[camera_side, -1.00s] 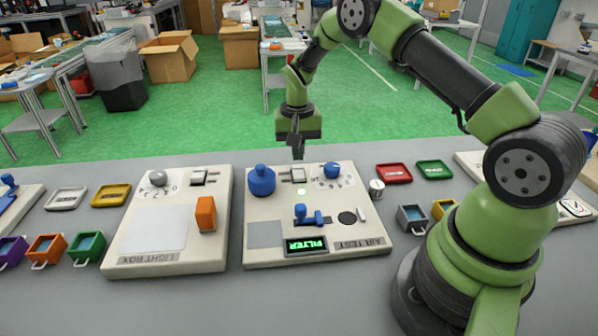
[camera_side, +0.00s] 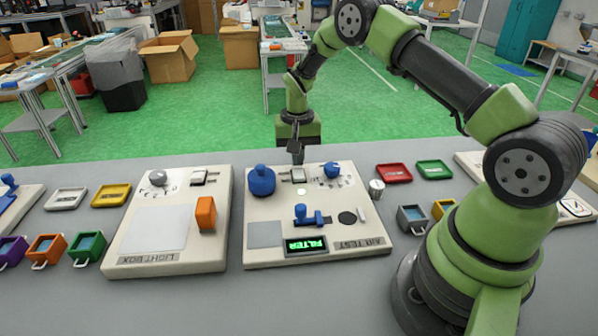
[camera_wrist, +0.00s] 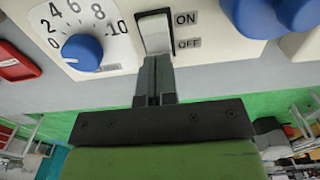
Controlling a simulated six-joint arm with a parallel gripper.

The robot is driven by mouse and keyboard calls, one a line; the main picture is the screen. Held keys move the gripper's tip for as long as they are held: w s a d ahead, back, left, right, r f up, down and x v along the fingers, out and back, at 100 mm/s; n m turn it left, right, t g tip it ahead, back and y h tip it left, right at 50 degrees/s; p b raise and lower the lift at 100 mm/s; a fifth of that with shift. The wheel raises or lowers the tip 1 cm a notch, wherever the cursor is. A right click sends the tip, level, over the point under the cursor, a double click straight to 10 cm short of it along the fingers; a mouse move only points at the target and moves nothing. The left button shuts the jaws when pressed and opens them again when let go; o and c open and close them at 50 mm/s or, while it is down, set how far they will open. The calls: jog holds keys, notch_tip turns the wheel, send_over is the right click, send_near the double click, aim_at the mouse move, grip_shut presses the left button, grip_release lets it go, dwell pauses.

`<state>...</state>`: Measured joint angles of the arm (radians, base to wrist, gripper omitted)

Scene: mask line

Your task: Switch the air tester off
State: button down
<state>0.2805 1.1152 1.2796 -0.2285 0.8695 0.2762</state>
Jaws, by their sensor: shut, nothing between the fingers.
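The air tester (camera_side: 282,218) is a cream panel in the middle of the table in the side view. Its rocker switch (camera_side: 298,175) is at the panel's far edge, between a large blue knob (camera_side: 262,181) and a blue dial (camera_side: 332,170). The wrist view shows the switch (camera_wrist: 155,34) beside ON and OFF labels. My gripper (camera_side: 297,158) is shut and empty, pointing down. Its fingertips (camera_wrist: 154,62) are at the OFF end of the switch in the wrist view; I cannot tell whether they touch it. The display (camera_side: 306,246) is lit green and reads FILTER.
A small light on the panel (camera_side: 301,192) looks pale. The light box (camera_side: 170,262) stands to the left. Red (camera_side: 394,173) and green (camera_side: 434,169) trays and a small cylinder (camera_side: 376,188) are to the right.

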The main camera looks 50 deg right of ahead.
jog(key=shift+f, duration=0.6)
jog(key=shift+r, duration=3.55)
jog(key=shift+r, duration=0.2)
notch_tip(320, 180, up, 8)
jog(key=t, duration=0.1)
send_over(294, 177)
jog(key=s+a+r+n+t, duration=0.2)
jog(key=s+a+r, duration=0.3)
jog(key=r, duration=0.4)
jog(key=s+a+r+n+t+y, duration=0.1)
jog(key=s+a+t, duration=0.1)
jog(key=s, duration=0.6)
jog(key=s+a+r+n+t+y, duration=0.1)
jog(key=s+a+r+n+t, duration=0.1)
jog(key=s, duration=0.7)
jog(key=shift+s+a+r, duration=0.25)
jog(key=shift+a, duration=0.6)
